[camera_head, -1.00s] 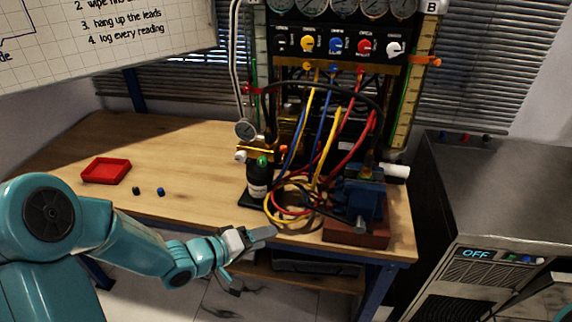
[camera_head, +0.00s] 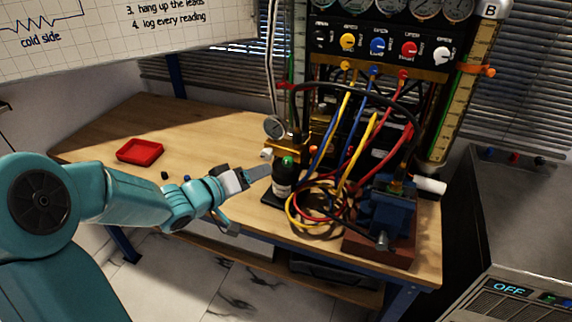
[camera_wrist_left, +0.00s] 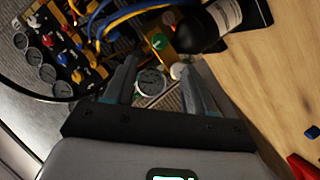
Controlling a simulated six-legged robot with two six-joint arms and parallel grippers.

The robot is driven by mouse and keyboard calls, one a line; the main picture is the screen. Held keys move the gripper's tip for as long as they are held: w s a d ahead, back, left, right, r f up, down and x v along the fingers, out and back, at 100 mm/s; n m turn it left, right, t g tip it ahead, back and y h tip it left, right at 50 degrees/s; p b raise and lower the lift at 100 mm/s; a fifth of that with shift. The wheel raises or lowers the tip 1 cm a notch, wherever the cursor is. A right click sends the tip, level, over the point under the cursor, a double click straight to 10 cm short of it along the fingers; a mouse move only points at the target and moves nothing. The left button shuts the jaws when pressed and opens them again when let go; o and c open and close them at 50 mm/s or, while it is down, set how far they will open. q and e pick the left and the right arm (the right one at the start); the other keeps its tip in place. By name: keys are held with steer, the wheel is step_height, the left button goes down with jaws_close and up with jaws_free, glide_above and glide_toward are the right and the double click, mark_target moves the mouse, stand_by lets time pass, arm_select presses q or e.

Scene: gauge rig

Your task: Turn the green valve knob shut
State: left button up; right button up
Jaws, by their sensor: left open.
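The green valve knob (camera_head: 288,160) shows just above a dark bottle (camera_head: 284,183) in the head view. In the left wrist view the green knob (camera_wrist_left: 159,41) sits by brass fittings, beside the dark bottle (camera_wrist_left: 205,28). My left gripper (camera_head: 254,198) is open and empty, left of the bottle and near the bench's front edge. In the wrist view its two fingers (camera_wrist_left: 157,68) spread on either side of a small round gauge (camera_wrist_left: 152,82), with the knob beyond the fingertips. They look apart from the knob. My right gripper is not in view.
Yellow, blue and red hoses (camera_head: 325,200) loop right of the bottle. A blue vise (camera_head: 385,205) stands at the bench's right end. A red tray (camera_head: 140,151) lies at left, with small dark caps near it. The gauge panel (camera_head: 380,45) rises behind.

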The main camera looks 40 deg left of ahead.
mark_target(286, 163)
arm_select(q)
steer(key=x, duration=1)
steer(key=shift+w, duration=0.2)
steer(key=shift+w+d, duration=0.1)
jaws_close()
